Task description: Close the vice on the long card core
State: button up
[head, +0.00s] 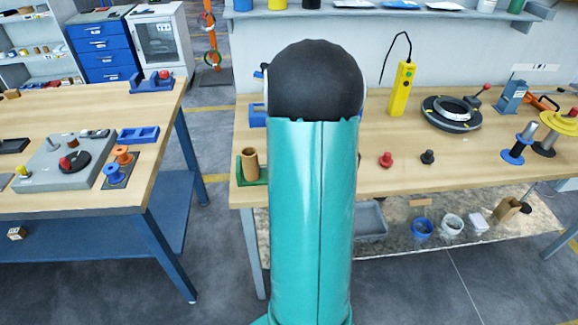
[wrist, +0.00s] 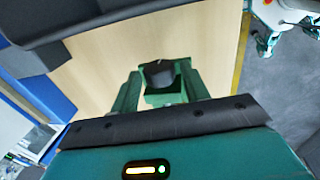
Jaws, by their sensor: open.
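A brown card tube (head: 251,163) stands upright in a green holder (head: 240,171) at the left end of the right bench in the head view; I cannot tell if it is the long core. A blue part (head: 258,114) behind it is mostly hidden by my arm. A blue vice-like fixture with a red knob (head: 152,83) sits at the left bench's back corner; no core is clear in it. My gripper (wrist: 159,72) shows in the wrist view, its green fingers apart above pale wood. A dark shape shows between them, unclear. My arm hides the gripper in the head view.
The right bench (head: 205,200) also holds a yellow pendant (head: 403,88), a black ring (head: 451,113), red (head: 386,159) and black (head: 428,157) knobs and a blue-grey stand (head: 511,97). The left bench bears a grey plate (head: 60,163) and spools (head: 114,172). Floor lies between the benches.

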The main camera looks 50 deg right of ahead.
jog(key=shift+s+a+t+h, duration=0.1)
jog(key=shift+t+h, duration=0.4)
jog(key=shift+h, duration=0.1)
jog(key=shift+s+a+f+t+h, duration=0.15)
jog(key=shift+s+a+t+h, duration=0.1)
jog(key=shift+t+h, duration=0.95)
jog(key=shift+h, duration=0.1)
jog(key=shift+a+f, duration=0.1)
jog(key=c, duration=0.6)
